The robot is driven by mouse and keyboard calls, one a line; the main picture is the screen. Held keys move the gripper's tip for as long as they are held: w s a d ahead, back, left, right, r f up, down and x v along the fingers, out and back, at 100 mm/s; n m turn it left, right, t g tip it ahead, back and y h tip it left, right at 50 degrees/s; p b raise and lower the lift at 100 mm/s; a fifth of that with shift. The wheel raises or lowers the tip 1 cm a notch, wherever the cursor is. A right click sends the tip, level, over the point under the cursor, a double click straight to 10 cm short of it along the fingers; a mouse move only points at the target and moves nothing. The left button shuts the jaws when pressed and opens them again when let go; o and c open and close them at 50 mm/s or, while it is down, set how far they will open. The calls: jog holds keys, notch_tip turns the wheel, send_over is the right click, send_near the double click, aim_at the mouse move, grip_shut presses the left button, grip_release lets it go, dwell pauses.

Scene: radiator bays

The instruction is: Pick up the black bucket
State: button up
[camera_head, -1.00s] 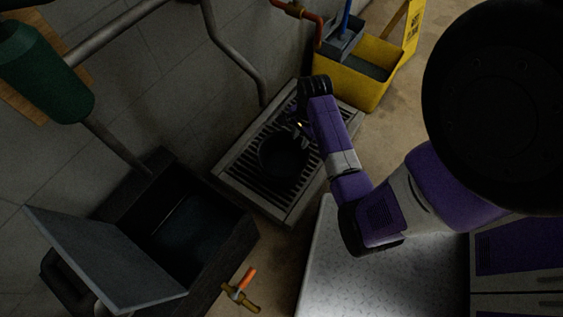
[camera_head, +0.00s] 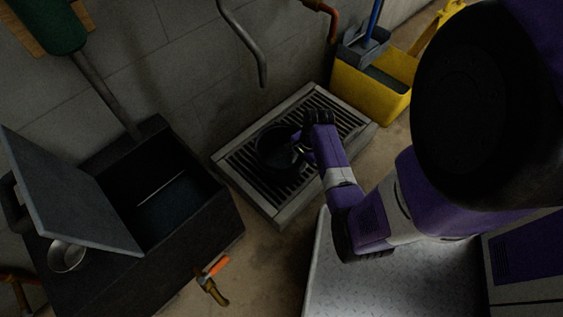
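The black bucket (camera_head: 274,152) stands on a slatted drain grate (camera_head: 240,174) against the wall, its open top facing up. My gripper (camera_head: 299,147) is at the bucket's right rim, at the end of my purple and white arm. The fingers are small and dark in this view, and I cannot tell whether they are open or closed on the rim. Part of the bucket's right side is hidden by the gripper.
A dark open-topped box (camera_head: 180,220) with a raised lid (camera_head: 75,195) stands at left. A valve with an orange handle (camera_head: 216,266) is at its front. A yellow mop bucket (camera_head: 372,92) stands right of the grate. A hooked pipe (camera_head: 250,45) hangs above the grate.

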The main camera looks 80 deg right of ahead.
aim_at(297, 170)
notch_tip(297, 170, down, 4)
jog(key=shift+w+f+b, duration=0.15)
jog(key=shift+f+b, duration=0.1)
jog(key=shift+b, duration=0.95)
grip_shut()
jog(key=shift+w+d+r, duration=0.1)
jog(key=shift+d+r, duration=0.05)
jog(key=shift+r, duration=0.05)
dwell(0.3)
